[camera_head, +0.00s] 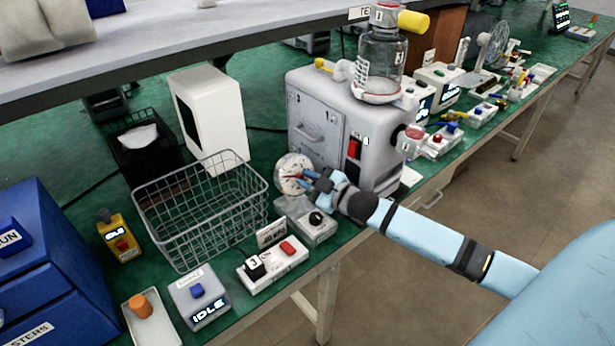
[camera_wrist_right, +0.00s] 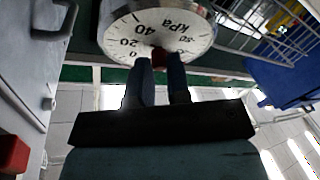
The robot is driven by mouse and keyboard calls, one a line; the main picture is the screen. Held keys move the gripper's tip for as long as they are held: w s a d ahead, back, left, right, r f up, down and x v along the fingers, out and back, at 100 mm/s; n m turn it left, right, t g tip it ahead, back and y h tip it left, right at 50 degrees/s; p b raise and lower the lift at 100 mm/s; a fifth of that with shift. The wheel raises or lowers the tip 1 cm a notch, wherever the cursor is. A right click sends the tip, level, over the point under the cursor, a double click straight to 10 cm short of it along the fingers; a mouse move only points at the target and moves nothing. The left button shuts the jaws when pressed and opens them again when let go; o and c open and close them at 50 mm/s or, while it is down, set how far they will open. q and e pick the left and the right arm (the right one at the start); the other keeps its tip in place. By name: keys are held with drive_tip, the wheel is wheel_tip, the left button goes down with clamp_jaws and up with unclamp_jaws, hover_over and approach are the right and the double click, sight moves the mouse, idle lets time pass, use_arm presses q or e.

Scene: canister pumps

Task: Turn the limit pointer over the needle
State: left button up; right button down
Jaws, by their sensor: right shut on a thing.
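The round white dial gauge (camera_head: 291,168) stands beside the grey canister machine in the head view. Its face, marked kPa (camera_wrist_right: 150,32), fills the top of the right wrist view. My right gripper (camera_head: 306,178) is at the front of the dial. In the wrist view its two fingers (camera_wrist_right: 161,66) are shut on a small dark red part at the dial's centre, which seems to be the limit pointer's knob (camera_wrist_right: 160,60). The fingers hide most of it. I cannot tell the needle and the pointer apart, nor whether they line up. My left gripper is out of view.
The grey machine (camera_head: 319,98) with a glass canister (camera_head: 380,63) stands right behind the dial. A wire basket (camera_head: 205,215) is to the left. A grey box with a black knob (camera_head: 312,222) and a white switch box (camera_head: 275,270) sit in front.

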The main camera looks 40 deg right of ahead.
drive_tip(key=c, duration=1.1)
unclamp_jaws()
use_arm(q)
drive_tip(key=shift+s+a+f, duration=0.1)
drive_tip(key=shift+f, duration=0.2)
use_arm(e)
drive_tip(key=shift+s, duration=0.2)
drive_tip(key=v, duration=1.3)
drive_tip(key=shift+s, duration=0.25)
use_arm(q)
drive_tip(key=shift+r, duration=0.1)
use_arm(e)
drive_tip(key=shift+r, duration=0.1)
